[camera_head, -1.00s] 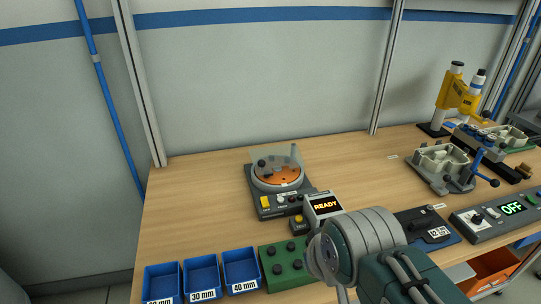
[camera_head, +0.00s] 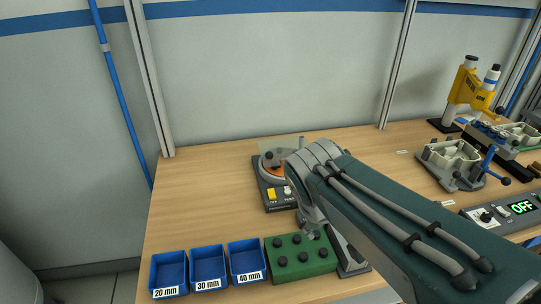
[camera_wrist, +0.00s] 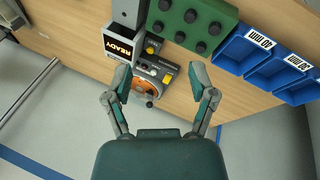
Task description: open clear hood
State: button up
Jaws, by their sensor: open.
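The grey device (camera_head: 272,206) with the clear hood stands on the bench in the head view, its right part hidden behind my arm. The hood (camera_head: 268,148) shows as a faint see-through edge at the device's back, over an orange disc. In the wrist view the device (camera_wrist: 172,62) shows upside down, with a yellow button, the orange disc (camera_wrist: 145,85) and a dark knob (camera_wrist: 149,103). My gripper (camera_wrist: 159,82) is open and empty, its fingers on either side of the device in the picture. I cannot tell its height above the device; no contact shows.
A READY display (camera_wrist: 118,43) stands beside the device. A green block (camera_head: 300,258) with black knobs and blue bins (camera_head: 208,266) lie along the front edge. Fixtures (camera_head: 450,160) and a yellow press (camera_head: 466,90) stand at right. The bench left of the device is clear.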

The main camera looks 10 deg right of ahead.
jog(key=w+d+f+n+g+h, duration=0.15)
jog(key=w+n+h, duration=0.3)
jog(key=w, duration=0.65)
jog(key=n+t+h, duration=0.7)
jog(key=n+t, duration=0.1)
jog(key=n, duration=0.6)
send_near(269, 155)
jog(key=x, duration=0.7)
jog(key=f+x, duration=0.1)
jog(key=x, duration=0.2)
jog(key=shift+w+d, duration=0.1)
jog(key=shift+w, duration=0.45)
grip_shut()
